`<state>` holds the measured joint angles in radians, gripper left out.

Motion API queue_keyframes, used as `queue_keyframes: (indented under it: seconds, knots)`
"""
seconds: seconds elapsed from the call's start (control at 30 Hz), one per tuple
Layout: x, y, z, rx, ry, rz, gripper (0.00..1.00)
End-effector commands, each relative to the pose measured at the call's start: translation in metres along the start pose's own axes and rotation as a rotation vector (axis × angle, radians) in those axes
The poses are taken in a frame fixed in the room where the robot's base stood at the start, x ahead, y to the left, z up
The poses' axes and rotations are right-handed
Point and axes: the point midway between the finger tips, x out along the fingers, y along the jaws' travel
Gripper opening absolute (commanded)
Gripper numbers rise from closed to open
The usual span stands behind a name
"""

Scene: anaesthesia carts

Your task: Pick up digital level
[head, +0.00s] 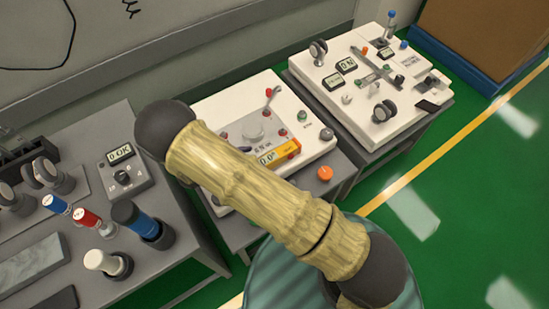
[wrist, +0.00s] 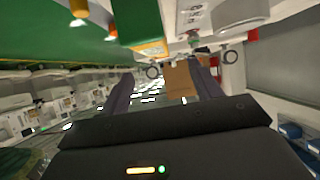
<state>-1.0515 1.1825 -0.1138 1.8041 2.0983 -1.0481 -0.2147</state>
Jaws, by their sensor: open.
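An orange-yellow device with a small display reading about 0.0° (head: 279,153), which looks like the digital level, rests at the front of the white panel on the middle cart. My arm crosses in front of it and hides part of its left side. My gripper (wrist: 165,72) shows in the wrist view, with its two dark fingers spread apart and nothing held between them. In the head view my gripper cannot be made out. The wrist view also shows a green block with an orange-yellow edge (wrist: 150,47) beyond the fingers; I cannot tell whether it is the level.
The left cart holds a small meter (head: 123,172), a blue-capped cylinder (head: 138,220) and a white-topped knob (head: 104,261). An orange knob (head: 325,173) sits at the middle cart's front. The right cart carries a white panel (head: 352,103) with instruments. Green floor (head: 470,180) is open at right.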

Motion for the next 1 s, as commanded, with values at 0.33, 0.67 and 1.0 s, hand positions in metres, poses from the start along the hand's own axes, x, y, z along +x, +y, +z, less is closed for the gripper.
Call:
queue_keyframes:
  seconds: [0.33,0.67,1.0]
  knots:
    - [0.045,0.000,0.000,-0.001,0.000,0.000,0.64]
    - [0.047,0.001,0.000,-0.001,0.001,0.001,0.64]
    - [0.090,0.008,-0.001,-0.001,0.003,0.002,0.64]
